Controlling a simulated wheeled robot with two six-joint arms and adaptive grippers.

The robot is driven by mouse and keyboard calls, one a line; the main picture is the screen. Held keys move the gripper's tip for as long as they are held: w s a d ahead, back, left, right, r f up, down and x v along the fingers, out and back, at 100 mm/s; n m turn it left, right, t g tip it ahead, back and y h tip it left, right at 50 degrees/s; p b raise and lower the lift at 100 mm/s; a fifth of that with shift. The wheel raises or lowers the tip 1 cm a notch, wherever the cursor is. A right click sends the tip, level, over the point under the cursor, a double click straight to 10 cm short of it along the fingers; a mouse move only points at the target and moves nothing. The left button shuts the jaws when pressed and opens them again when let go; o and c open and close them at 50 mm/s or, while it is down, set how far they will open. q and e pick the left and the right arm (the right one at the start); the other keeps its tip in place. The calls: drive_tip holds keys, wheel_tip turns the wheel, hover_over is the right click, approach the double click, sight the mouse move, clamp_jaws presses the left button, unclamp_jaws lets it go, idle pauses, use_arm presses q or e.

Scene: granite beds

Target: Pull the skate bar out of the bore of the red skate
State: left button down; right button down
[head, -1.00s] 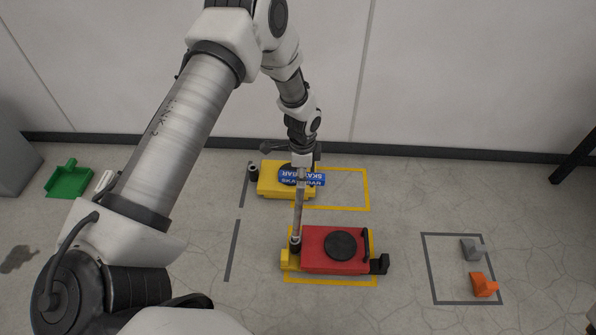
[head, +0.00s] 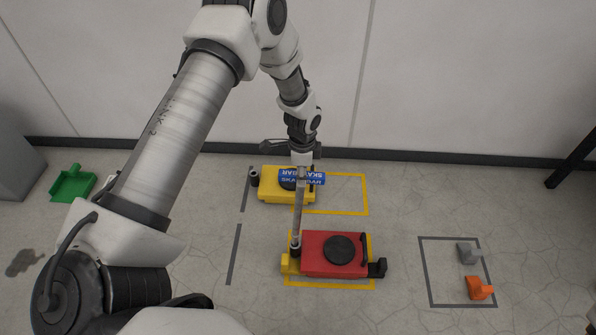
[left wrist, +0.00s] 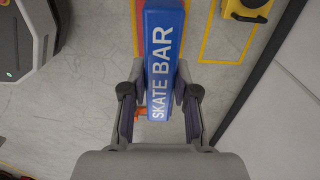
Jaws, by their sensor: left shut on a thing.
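The red skate (head: 317,244) lies on the floor with a round black pad on top. A black upright bore (head: 295,250) stands at its left end on a yellow bracket. The skate bar is a grey rod (head: 299,208) with a blue "SKATE BAR" label (head: 302,178). It stands nearly upright, its lower end at the bore; how deep it sits I cannot tell. My left gripper (head: 303,163) is shut on the bar's upper part. In the left wrist view the blue bar (left wrist: 161,65) lies between the fingers (left wrist: 160,97). My right gripper is out of view.
A yellow skate (head: 273,190) lies behind the red one, in its own yellow floor outline. A grey chock (head: 467,253) and an orange chock (head: 478,290) are in a dark square at right. A green dustpan (head: 73,185) lies far left. The wall is behind.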

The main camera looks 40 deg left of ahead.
use_arm(q)
drive_tip(key=shift+r+p, duration=1.55)
drive_tip(key=shift+r, duration=0.45)
